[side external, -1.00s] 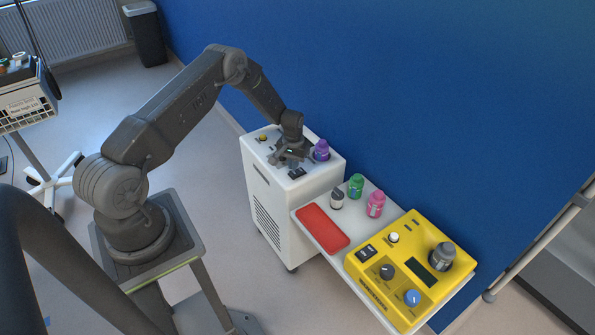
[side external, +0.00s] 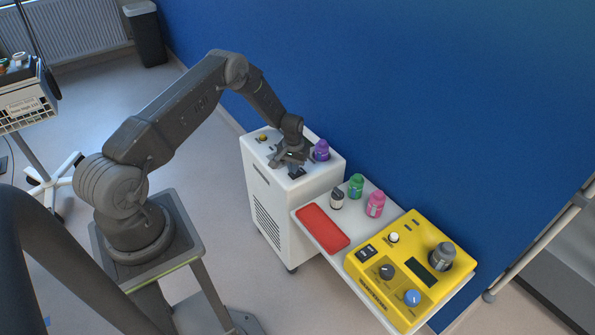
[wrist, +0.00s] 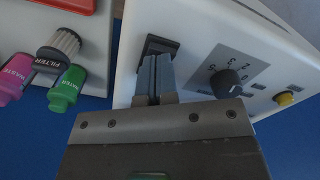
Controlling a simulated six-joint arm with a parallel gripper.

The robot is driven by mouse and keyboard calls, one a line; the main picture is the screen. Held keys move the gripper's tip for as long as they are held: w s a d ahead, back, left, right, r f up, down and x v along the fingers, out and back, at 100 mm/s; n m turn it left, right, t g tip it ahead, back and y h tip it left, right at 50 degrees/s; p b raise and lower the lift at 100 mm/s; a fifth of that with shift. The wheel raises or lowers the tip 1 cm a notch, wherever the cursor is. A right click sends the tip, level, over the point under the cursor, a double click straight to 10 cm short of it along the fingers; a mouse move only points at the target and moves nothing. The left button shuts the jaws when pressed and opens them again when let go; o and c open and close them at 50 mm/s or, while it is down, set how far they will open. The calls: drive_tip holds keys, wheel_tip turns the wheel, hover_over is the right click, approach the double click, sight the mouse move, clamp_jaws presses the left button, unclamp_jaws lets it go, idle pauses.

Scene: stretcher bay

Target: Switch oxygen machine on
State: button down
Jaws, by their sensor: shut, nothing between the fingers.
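The oxygen machine (side external: 286,230) is a white cabinet on casters against the blue wall. On its top, the wrist view shows a black rocker switch (wrist: 160,44), a dark dial (wrist: 227,83) with a numbered grey plate, and a yellow button (wrist: 284,98). The switch also shows in the side view (side external: 297,172). My gripper (wrist: 156,60) is shut and empty, its fingertips right at the rocker switch and partly covering it. I cannot tell whether the tips touch it or which way the rocker is tipped.
A purple bottle (side external: 321,151) stands on the machine beside my gripper.

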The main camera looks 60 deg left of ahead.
drive_tip(key=shift+f, duration=0.5)
drive_tip(key=shift+r, duration=3.5)
